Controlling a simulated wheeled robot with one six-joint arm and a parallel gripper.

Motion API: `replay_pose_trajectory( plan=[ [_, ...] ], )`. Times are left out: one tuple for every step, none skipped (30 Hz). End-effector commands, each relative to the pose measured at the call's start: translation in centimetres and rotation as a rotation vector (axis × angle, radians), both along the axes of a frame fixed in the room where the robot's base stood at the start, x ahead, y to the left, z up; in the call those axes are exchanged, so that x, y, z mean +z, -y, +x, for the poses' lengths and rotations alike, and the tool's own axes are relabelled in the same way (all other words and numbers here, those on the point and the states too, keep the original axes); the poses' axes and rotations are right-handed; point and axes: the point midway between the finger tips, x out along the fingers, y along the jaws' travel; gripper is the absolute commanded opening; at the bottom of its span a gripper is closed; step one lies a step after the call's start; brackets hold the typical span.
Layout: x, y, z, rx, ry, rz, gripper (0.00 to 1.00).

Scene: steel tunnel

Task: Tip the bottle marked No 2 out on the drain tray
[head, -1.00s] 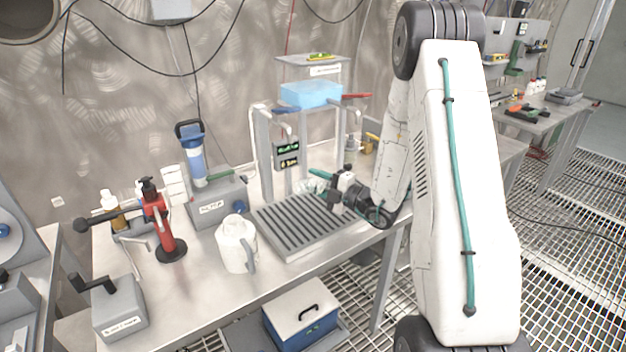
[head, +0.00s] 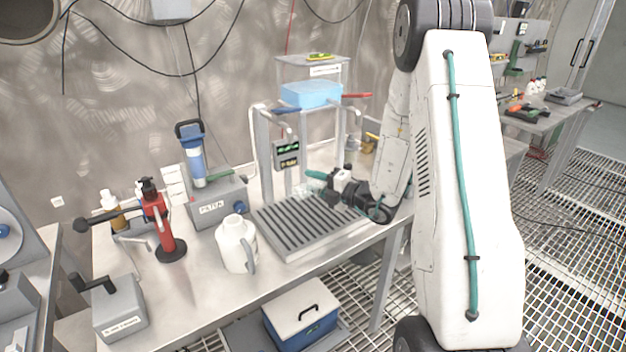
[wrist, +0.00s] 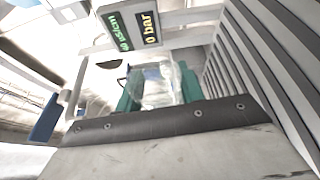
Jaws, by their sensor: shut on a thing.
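My gripper (head: 318,181) is over the back right part of the slatted drain tray (head: 310,222). In the wrist view its green fingers (wrist: 155,95) are shut on a clear bottle (wrist: 158,84). The bottle looks see-through and is tilted with the hand. I cannot read any mark on it, nor tell whether it holds liquid. In the head view the bottle is small and mostly hidden by the fingers. The tray's slats also show at the right of the wrist view (wrist: 265,70).
A stand with a blue tank (head: 311,94) and a display (head: 287,154) rises behind the tray. A white jug (head: 237,244) stands left of the tray, with the filter unit (head: 214,205) behind it. A red hand pump (head: 163,225) is farther left.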

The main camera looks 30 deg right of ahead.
Motion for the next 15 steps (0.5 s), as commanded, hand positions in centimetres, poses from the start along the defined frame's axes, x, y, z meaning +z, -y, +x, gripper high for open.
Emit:
replay_pose_trajectory(
  plan=[
    [0.0,0.0,0.0,0.0,0.0,0.0,0.11],
    [0.1,0.0,0.0,0.0,0.001,-0.004,0.11],
    [0.2,0.0,0.0,0.0,0.002,-0.019,0.11],
    [0.4,-0.1,0.0,0.0,0.005,-0.04,0.11],
    [0.7,-0.1,0.0,0.0,0.006,-0.066,0.11],
    [1.0,-0.2,0.0,0.0,0.008,-0.114,0.11],
    [1.3,-0.3,0.0,0.001,0.009,-0.155,0.11],
    [1.5,-0.4,0.0,0.001,0.011,-0.197,0.11],
    [1.9,-0.4,0.0,0.0,0.013,-0.251,0.11],
    [2.1,-0.5,0.0,0.0,0.015,-0.29,0.11],
    [2.3,-0.5,0.0,0.0,0.016,-0.326,0.11],
    [2.5,-0.6,0.0,0.0,0.016,-0.366,0.11],
    [2.7,-0.7,0.0,0.0,0.017,-0.39,0.11],
    [2.8,-0.7,0.0,0.0,0.017,-0.411,0.11],
    [2.8,-0.7,0.0,0.0,0.017,-0.43,0.11]
  ],
)
